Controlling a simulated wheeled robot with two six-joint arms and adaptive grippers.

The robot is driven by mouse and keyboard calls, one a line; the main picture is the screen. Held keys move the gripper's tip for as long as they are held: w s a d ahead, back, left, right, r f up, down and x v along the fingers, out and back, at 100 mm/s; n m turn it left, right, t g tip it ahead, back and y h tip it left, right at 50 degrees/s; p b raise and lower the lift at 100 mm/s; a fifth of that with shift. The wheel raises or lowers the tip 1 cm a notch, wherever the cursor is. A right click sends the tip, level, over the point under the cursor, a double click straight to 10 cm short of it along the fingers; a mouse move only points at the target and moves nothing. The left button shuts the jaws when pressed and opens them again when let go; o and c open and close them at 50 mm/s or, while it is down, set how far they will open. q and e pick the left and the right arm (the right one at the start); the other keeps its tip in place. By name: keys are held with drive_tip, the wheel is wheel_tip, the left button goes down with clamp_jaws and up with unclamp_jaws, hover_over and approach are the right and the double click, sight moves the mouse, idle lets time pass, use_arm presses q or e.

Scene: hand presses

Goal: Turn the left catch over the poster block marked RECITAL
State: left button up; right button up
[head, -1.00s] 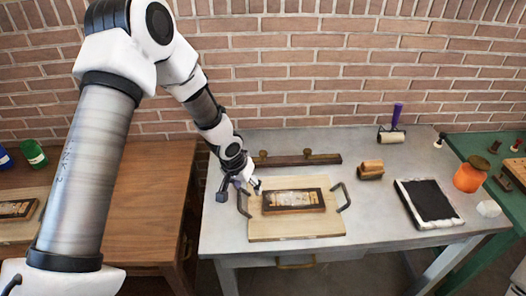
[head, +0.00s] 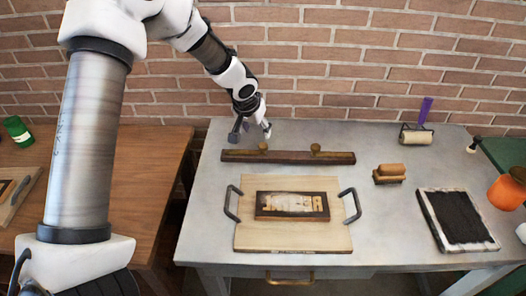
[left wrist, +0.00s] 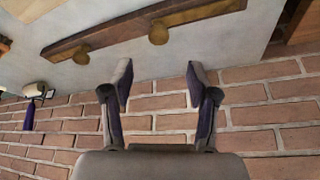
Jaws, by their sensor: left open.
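A dark wooden bar (head: 290,157) lies behind the board, with a left brass knob (head: 263,147) and a right brass knob (head: 316,148) on it, likely the catches. The left knob also shows in the left wrist view (left wrist: 158,34). The poster block (head: 292,206) is dark-framed with a pale, worn face and lies on a pale board (head: 290,240); its lettering is not legible. My left gripper (head: 252,131) is above the table just behind the bar's left end, apart from the knob. Its fingers (left wrist: 160,80) are spread and empty. My right gripper is not in view.
The board has dark handles (head: 232,204) at both sides. A wooden tool (head: 389,173), a roller with purple handle (head: 416,136) and a black ink slab (head: 458,219) stand to the right. A brick wall (head: 330,75) rises close behind the table.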

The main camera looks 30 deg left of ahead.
sight(263, 145)
use_arm(q)
drive_tip(key=p+x, duration=0.2)
drive_tip(key=x, duration=0.8)
drive_tip(key=shift+w+d, duration=0.15)
drive_tip(key=shift+w, duration=0.05)
drive_tip(key=shift+s+r, duration=0.1)
drive_tip(key=shift+s, duration=0.05)
drive_tip(key=shift+c, duration=1.4)
clamp_jaws()
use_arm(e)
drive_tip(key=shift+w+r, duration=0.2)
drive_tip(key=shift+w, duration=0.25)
